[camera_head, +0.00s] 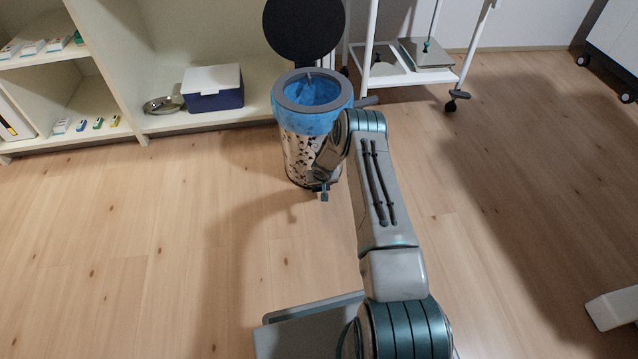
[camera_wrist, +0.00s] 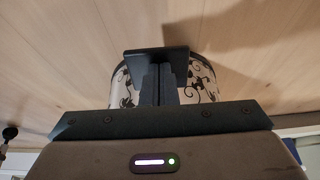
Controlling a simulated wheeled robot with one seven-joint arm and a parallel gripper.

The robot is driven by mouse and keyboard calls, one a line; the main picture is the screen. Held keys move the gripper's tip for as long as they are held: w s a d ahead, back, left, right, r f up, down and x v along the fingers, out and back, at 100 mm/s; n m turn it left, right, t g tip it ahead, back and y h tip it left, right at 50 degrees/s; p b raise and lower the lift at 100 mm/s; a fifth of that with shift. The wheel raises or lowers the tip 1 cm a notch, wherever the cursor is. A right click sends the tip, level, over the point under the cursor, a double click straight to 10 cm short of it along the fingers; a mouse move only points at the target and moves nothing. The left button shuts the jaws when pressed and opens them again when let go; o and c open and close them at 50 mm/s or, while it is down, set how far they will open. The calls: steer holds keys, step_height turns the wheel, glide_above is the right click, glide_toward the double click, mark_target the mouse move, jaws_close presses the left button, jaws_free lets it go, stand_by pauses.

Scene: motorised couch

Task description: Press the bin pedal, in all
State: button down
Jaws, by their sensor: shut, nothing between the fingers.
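The bin (camera_head: 297,150) is a patterned cylinder with a blue liner (camera_head: 308,121) and a grey rim. Its round dark lid (camera_head: 304,30) stands raised behind the opening. My gripper (camera_head: 324,194) is low in front of the bin's base, with its fingers shut. In the wrist view the closed fingers (camera_wrist: 158,72) reach to the dark flat pedal (camera_wrist: 157,54), overlapping it. The patterned bin wall (camera_wrist: 203,82) shows behind them. Contact between fingertips and pedal looks likely but is partly hidden. In the head view my wrist and gripper hide the pedal area.
Cream shelves (camera_head: 170,119) stand left of the bin, holding a dark blue box (camera_head: 212,96) and a metal dish (camera_head: 163,104). A white wheeled trolley (camera_head: 405,75) stands close at the bin's right. The wooden floor (camera_head: 130,230) in front is clear.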

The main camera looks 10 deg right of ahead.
mark_target(321, 190)
steer(key=p+v, duration=0.2)
steer(key=v, duration=0.1)
steer(key=w+p+v, duration=0.1)
steer(key=v, duration=0.1)
steer(key=shift+d+r+p, duration=0.1)
steer(key=shift+r+p, duration=0.25)
steer(key=shift+r, duration=0.1)
steer(key=p+v, duration=0.3)
steer(key=v, duration=0.5)
steer(key=shift+s, duration=0.45)
steer(key=shift+r, duration=0.1)
